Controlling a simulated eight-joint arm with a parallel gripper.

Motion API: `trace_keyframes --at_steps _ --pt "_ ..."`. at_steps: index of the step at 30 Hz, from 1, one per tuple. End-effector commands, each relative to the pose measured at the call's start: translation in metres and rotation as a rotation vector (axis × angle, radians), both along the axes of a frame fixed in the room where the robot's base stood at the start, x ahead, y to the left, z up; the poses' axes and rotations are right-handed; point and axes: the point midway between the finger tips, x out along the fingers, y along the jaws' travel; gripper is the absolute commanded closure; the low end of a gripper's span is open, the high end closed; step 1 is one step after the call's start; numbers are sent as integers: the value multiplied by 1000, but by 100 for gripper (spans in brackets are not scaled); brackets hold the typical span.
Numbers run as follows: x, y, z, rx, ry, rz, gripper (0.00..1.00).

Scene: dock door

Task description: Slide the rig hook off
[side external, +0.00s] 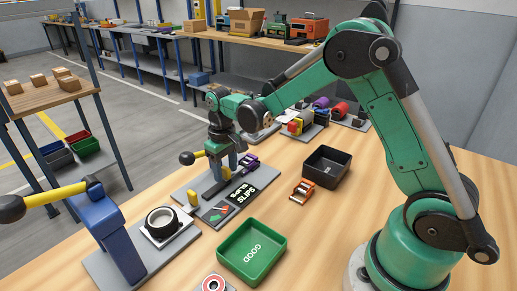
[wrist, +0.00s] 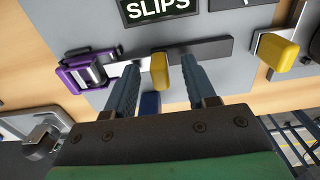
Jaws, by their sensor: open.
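A purple hook-like clip (wrist: 88,73) is on the left end of a flat metal bar on a grey plate in the wrist view. It also shows beside my gripper in the side view (side external: 250,161). I cannot tell if it is the rig hook; an orange clip (side external: 303,190) lies on the bench. A yellow tab (wrist: 159,71) stands up from the bar, right of the purple clip. My gripper (wrist: 159,78) is open, one finger on each side of this tab, with gaps visible. In the side view my gripper (side external: 222,168) points down over the plate.
A second yellow tab (wrist: 281,53) is to the right in the wrist view. A SLIPS sign (side external: 240,193) lies on the plate. A green GOOD tray (side external: 252,268) and a black tray (side external: 326,167) stand nearby. A blue post with a yellow lever (side external: 118,243) is at left.

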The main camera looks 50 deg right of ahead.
Motion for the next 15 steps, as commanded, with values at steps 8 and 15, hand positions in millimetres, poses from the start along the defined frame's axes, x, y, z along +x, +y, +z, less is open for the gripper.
trace_keyframes --at_steps 8,15 --pt "0 0 -3 0 -1 0 50" --pt "0 0 -3 0 -1 0 100"
